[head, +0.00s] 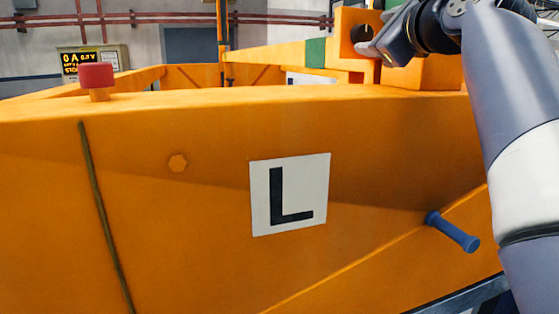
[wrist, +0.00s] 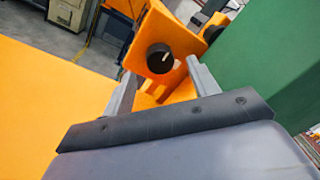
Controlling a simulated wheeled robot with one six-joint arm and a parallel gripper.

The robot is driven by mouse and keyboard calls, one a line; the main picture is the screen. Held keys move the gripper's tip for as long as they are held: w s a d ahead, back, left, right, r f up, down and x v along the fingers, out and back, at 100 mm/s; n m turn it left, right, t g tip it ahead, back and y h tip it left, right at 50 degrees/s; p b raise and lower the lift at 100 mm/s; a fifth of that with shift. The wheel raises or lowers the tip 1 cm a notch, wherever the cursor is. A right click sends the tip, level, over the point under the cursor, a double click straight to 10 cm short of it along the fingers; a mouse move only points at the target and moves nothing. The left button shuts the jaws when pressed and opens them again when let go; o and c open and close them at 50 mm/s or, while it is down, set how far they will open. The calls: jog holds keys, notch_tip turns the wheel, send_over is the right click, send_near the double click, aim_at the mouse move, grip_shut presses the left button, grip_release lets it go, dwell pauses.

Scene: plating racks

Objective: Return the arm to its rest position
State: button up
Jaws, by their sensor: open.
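My arm (head: 515,100) comes down the right side of the head view, with its wrist bent toward the left at the top. My gripper (head: 366,46) is at the top right, in front of an orange upright plate with a round dark knob (head: 361,34). In the wrist view my gripper (wrist: 160,70) has its two grey fingers spread apart. The black knob (wrist: 160,58) with a pale mark shows between them, beyond the fingertips. Nothing is held. I cannot tell how far the fingertips are from the knob's plate.
A large orange rack wall (head: 180,220) with an L sign (head: 290,194) fills the front. A blue peg (head: 453,232) sticks out at lower right. A red button (head: 97,76) stands on the left rim. A green surface (wrist: 265,55) lies right of my gripper.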

jog(key=b+v, duration=0.1)
jog(key=v, duration=0.6)
jog(key=shift+s+b, duration=0.25)
jog(key=shift+b, duration=0.1)
jog(key=shift+f, duration=0.1)
